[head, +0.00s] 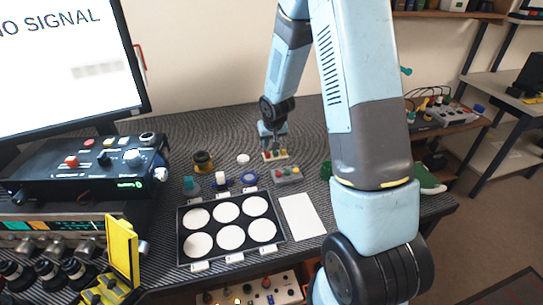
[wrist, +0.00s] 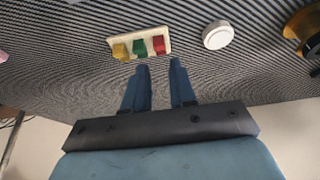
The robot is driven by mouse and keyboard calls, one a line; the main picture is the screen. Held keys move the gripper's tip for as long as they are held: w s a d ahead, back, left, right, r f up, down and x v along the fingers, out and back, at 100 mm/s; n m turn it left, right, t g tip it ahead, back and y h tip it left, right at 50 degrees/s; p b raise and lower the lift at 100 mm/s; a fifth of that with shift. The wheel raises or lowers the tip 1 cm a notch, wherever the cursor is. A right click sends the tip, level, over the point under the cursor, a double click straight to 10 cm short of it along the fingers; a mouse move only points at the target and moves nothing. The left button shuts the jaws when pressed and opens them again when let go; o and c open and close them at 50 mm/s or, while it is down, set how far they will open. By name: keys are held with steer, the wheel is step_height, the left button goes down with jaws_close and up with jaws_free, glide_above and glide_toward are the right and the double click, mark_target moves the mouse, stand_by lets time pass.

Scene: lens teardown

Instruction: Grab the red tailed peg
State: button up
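A cream block (head: 281,157) with a row of coloured pegs lies on the dark ridged mat in the head view, below my gripper. In the wrist view the same block (wrist: 143,36) carries a yellow peg (wrist: 121,52), a green peg (wrist: 140,49) and a red peg (wrist: 158,45), the red one at the right end. My gripper (wrist: 159,64) is open, its two dark blue fingers apart with nothing between them. Its fingertips show just below the green and red pegs in the picture. I see no contact. The tail of the red peg cannot be made out.
A white disc (wrist: 217,35) lies beside the block. A grey tray with coloured knobs (head: 287,174) stands in front of it in the head view. A black tray with white circles (head: 184,222), a white card (head: 302,216) and a control box (head: 85,172) are nearby.

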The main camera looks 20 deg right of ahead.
mark_target(268, 154)
steer(key=shift+x, duration=3.7)
steer(key=shift+s, duration=0.2)
steer(key=shift+c, duration=0.2)
jaws_close()
